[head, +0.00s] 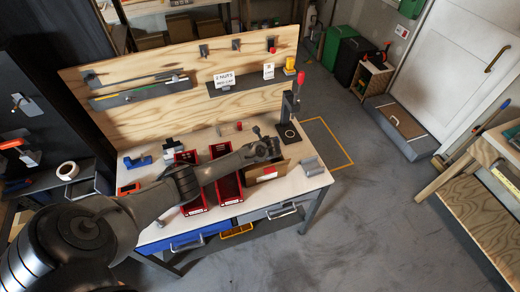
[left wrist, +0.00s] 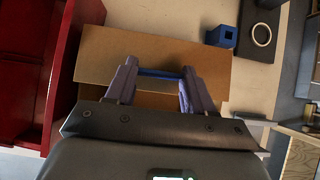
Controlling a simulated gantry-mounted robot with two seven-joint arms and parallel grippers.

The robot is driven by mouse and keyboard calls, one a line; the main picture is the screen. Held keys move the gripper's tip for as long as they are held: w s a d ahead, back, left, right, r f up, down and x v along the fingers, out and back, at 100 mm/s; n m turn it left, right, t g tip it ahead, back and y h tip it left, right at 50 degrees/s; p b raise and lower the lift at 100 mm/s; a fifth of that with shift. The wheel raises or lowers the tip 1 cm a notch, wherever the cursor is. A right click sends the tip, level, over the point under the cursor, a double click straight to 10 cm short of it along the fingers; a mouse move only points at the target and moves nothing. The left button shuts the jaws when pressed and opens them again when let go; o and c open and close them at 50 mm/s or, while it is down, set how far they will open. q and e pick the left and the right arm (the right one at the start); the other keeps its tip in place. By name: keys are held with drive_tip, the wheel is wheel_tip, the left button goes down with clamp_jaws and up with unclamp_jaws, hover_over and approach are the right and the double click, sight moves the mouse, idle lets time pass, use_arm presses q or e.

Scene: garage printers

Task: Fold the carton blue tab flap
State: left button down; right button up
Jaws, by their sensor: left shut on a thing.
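The brown carton (head: 284,167) stands on the right part of the workbench, partly hidden by my left arm in the head view. In the left wrist view its cardboard flap (left wrist: 155,48) spreads out between and beyond the fingers. The blue tab (left wrist: 160,73) is a narrow bar running across between the two fingertips. My left gripper (left wrist: 159,84) is shut on the blue tab, one finger at each end. In the head view the left gripper (head: 266,150) is over the back of the carton. My right gripper is in neither view.
Red bins (head: 226,187) stand just left of the carton; one red bin (left wrist: 28,60) shows close in the wrist view. A black stand with a red handle (head: 289,115) is behind right.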

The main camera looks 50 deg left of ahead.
use_arm(q)
drive_tip(key=shift+s+d+f, duration=0.2)
drive_tip(key=shift+d+f, duration=0.15)
drive_tip(key=shift+f, duration=0.1)
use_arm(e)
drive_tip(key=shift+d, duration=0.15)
use_arm(q)
drive_tip(key=c, duration=0.8)
unclamp_jaws()
drive_tip(key=o, duration=0.4)
drive_tip(key=shift+s+d, duration=0.1)
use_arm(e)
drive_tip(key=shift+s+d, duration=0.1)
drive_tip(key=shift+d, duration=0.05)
use_arm(q)
drive_tip(key=shift+r, duration=0.1)
drive_tip(key=shift+r, duration=0.1)
drive_tip(key=shift+r, duration=0.15)
drive_tip(key=p+v, duration=0.1)
drive_tip(key=v, duration=0.9)
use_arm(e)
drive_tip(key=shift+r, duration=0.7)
